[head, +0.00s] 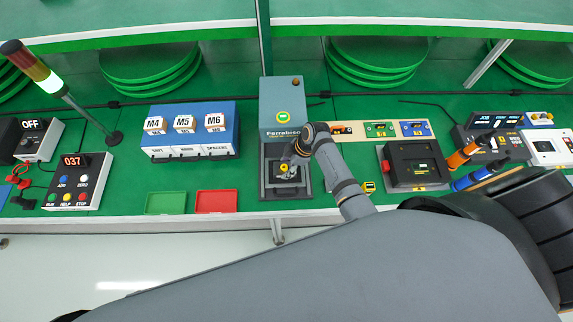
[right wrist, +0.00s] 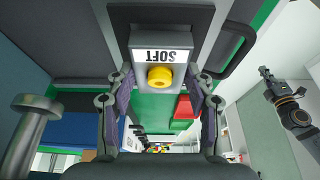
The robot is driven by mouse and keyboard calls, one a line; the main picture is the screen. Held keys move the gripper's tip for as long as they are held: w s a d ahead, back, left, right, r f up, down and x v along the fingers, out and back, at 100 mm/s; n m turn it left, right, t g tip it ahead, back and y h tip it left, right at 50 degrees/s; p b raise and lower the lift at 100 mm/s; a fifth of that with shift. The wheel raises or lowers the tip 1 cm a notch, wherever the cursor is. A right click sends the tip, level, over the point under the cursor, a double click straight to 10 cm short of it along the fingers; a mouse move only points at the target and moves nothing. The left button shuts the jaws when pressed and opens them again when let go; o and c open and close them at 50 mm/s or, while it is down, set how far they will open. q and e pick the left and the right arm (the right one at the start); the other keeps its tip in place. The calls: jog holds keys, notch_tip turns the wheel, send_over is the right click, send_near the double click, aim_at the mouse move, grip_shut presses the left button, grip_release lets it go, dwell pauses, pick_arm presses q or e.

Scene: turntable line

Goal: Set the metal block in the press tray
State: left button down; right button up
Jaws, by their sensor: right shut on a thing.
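The metal block (right wrist: 143,70) is grey, with a white label reading SOFT and a yellow knob on its face. In the right wrist view it sits between the two fingers of my right gripper (right wrist: 161,78), which is shut on it. In the head view my right gripper (head: 289,166) is over the dark press tray (head: 287,194), and the block is partly hidden under it. I cannot tell whether the block touches the tray floor. My left gripper (right wrist: 266,74) appears small at the right of the right wrist view, too small to read its jaws.
The grey-green press (head: 280,125) stands directly behind the tray. A green bin (head: 165,203) and a red bin (head: 216,202) lie to the left, with a blue box (head: 187,130) behind them. A black case (head: 415,165) stands to the right.

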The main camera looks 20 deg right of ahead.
jog(key=shift+f, duration=0.45)
dwell(1.1)
jog(key=o, duration=1.4)
jog(key=o, duration=0.4)
